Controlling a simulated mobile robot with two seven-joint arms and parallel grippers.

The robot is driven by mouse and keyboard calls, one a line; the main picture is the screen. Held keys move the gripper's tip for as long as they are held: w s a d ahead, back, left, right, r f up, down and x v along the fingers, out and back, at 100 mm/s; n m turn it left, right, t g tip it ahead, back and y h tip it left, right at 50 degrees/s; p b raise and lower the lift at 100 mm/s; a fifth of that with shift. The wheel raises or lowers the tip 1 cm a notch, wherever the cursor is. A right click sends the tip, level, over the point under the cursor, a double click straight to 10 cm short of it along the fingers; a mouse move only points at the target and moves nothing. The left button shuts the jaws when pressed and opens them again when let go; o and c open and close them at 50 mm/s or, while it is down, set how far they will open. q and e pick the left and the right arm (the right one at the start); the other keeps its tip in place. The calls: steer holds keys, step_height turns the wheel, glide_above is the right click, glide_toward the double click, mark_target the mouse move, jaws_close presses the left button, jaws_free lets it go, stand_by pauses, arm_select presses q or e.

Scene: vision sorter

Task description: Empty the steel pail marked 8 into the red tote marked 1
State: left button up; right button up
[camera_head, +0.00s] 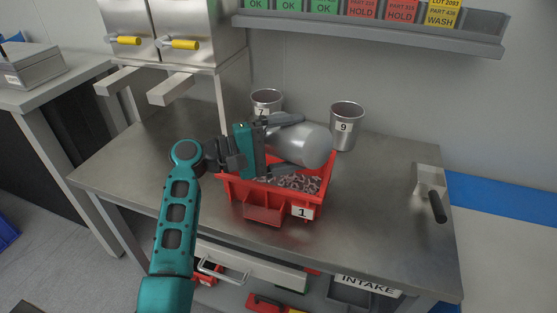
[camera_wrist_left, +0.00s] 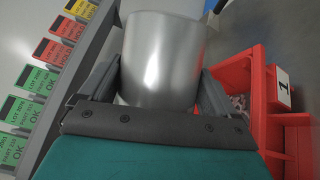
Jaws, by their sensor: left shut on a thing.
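My left gripper (camera_head: 287,145) is shut on a steel pail (camera_head: 310,148) and holds it tipped on its side above the red tote marked 1 (camera_head: 255,196). No number shows on this pail. In the left wrist view the pail (camera_wrist_left: 165,55) sits between the two fingers, its mouth and inside hidden. The tote stands on the steel table with its label facing front; in the left wrist view it shows at the right (camera_wrist_left: 258,90). Small greyish-pink pieces (camera_head: 300,183) lie in the tote. My right gripper is not in view.
A steel pail marked 7 (camera_head: 267,97) stands behind the held pail, and one marked 9 (camera_head: 346,128) stands to its right. A scoop with a dark handle (camera_head: 437,206) lies at the table's right edge.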

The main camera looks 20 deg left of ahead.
arm_select(q)
steer(key=shift+w+a+r+n+p, duration=0.15)
steer(key=shift+a+r+n+p, duration=0.15)
steer(key=shift+n, duration=0.2)
